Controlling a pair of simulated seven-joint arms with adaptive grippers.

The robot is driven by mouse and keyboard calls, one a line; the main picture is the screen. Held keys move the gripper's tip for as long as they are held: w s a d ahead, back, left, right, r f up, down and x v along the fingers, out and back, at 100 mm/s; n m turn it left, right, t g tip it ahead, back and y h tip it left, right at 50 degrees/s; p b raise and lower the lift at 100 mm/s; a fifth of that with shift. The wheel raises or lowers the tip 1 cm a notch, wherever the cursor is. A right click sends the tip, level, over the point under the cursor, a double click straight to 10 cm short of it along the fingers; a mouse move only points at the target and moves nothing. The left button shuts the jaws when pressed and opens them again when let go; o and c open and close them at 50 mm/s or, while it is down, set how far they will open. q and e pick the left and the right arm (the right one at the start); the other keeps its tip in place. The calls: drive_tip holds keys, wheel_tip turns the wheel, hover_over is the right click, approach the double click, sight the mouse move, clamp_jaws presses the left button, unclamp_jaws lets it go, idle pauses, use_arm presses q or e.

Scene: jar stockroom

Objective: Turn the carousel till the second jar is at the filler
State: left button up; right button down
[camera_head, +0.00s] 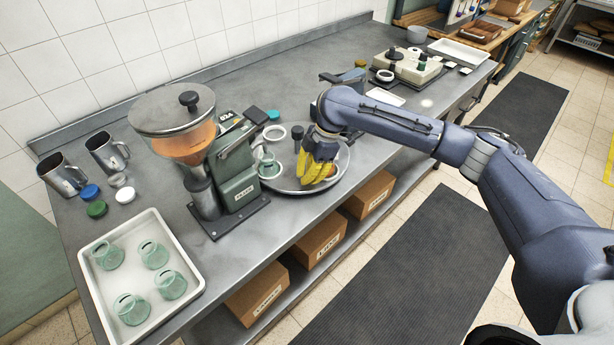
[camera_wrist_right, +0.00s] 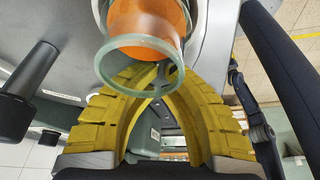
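The carousel (camera_head: 288,187) is a round grey turntable beside the filler (camera_head: 234,170), a green machine with an orange-filled hopper. An empty-looking green glass jar (camera_head: 268,166) stands on the carousel close to the filler. My right gripper (camera_head: 315,178), with yellow fingers, is low over the carousel's right part. In the right wrist view, a glass jar with orange contents (camera_wrist_right: 145,22) is right at its fingertips (camera_wrist_right: 160,78). The jar's rim hides the tips, so I cannot tell whether they grip anything. Other places on the carousel are hidden by my gripper. My left gripper is not in view.
A white tray (camera_head: 188,322) with several empty jars lies at the front left. Metal jugs (camera_head: 108,152) and lids (camera_head: 97,209) are behind it. A dark machine (camera_head: 345,82) stands behind my right arm, close to the carousel. Boxes (camera_head: 320,240) sit on the shelf below.

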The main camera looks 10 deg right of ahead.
drive_tip(key=v, duration=1)
drive_tip(key=shift+w, duration=0.2)
